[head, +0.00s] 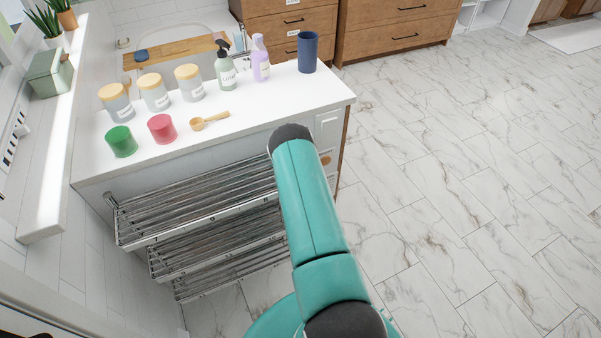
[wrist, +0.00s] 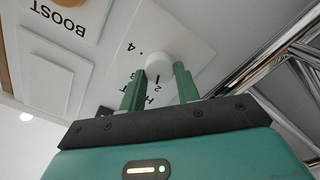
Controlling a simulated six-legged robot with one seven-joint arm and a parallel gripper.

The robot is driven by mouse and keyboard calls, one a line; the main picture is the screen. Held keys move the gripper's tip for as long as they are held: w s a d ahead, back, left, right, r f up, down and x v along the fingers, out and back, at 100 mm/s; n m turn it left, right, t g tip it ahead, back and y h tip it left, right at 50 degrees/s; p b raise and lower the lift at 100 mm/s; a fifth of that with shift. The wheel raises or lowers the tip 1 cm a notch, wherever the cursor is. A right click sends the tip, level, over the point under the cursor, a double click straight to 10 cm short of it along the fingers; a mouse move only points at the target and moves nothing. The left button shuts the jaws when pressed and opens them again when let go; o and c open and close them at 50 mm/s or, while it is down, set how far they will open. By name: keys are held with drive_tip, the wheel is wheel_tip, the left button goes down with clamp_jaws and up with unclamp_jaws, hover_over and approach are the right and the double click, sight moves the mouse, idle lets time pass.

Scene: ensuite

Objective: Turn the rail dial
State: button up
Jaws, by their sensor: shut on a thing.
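The rail dial (wrist: 159,66) is a round white knob on a pale square plate (wrist: 190,38) in the wrist view. Black marks, including 4 and 2, show around it, upside down, with a few letters partly hidden. A short dark line shows at the knob's edge near the 2. My gripper (wrist: 160,86) has its two green fingers either side of the knob and is shut on it. In the head view my teal arm covers the gripper and the dial.
A plate lettered BOOST (wrist: 66,18) and a blank raised square (wrist: 55,75) sit beside the dial. Chrome rails (head: 200,207) run under the white counter (head: 270,110), which holds jars, bottles, candles and a blue cup (head: 307,52). The marble floor (head: 470,190) at right is clear.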

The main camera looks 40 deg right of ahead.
drive_tip(key=shift+n, duration=0.7)
drive_tip(key=o, duration=1)
drive_tip(key=v, duration=1.4)
drive_tip(key=shift+w, duration=0.1)
